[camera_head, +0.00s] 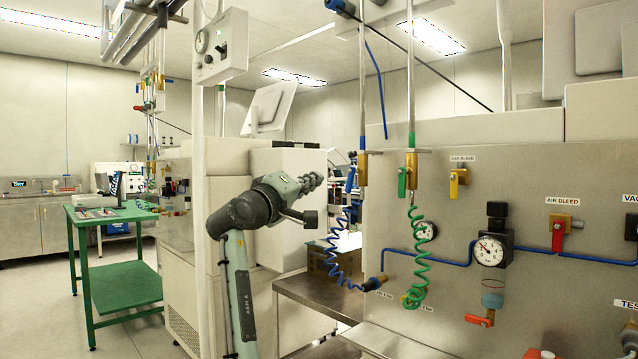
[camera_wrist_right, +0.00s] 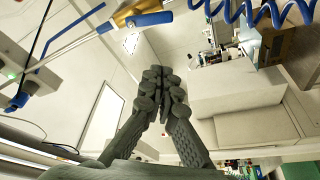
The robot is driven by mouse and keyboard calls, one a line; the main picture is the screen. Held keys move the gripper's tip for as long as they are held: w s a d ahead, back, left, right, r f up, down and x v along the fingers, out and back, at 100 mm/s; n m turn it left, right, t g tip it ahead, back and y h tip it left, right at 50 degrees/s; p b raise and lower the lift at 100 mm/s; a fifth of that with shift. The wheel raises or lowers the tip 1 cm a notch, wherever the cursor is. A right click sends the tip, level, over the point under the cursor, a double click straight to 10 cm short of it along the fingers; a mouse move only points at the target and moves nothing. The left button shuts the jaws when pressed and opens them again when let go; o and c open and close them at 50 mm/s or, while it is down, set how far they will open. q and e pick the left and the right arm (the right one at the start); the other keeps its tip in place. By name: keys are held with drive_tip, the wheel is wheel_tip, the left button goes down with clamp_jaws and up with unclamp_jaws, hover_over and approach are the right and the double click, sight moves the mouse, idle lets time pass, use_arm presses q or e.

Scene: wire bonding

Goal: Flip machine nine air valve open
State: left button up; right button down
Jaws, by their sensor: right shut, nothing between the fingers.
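My right gripper (camera_head: 312,182) is shut and empty in the head view, left of the hanging pipes. Its closed fingers also show in the right wrist view (camera_wrist_right: 164,90). A blue-handled valve (camera_head: 351,180) hangs on the pipe above a coiled blue hose (camera_head: 345,245), just right of the gripper. In the right wrist view a brass valve body (camera_wrist_right: 135,12) with a blue lever (camera_wrist_right: 145,20) lies above the fingertips, apart from them. I cannot tell whether the valve is open. A small panel label by the hose end is too small to read. My left gripper is not in view.
A green-handled valve (camera_head: 402,182) with a green coiled hose (camera_head: 417,240) hangs to the right. The steel panel (camera_head: 590,190) bears a yellow gas bleed valve (camera_head: 454,178), a red air bleed valve (camera_head: 557,235) and a gauge (camera_head: 490,250). A green table (camera_head: 118,285) stands left.

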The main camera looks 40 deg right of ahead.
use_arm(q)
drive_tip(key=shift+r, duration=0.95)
use_arm(e)
drive_tip(key=v, duration=0.5)
drive_tip(key=shift+s+r, duration=0.15)
drive_tip(key=shift+r, duration=0.15)
drive_tip(key=shift+d, duration=0.1)
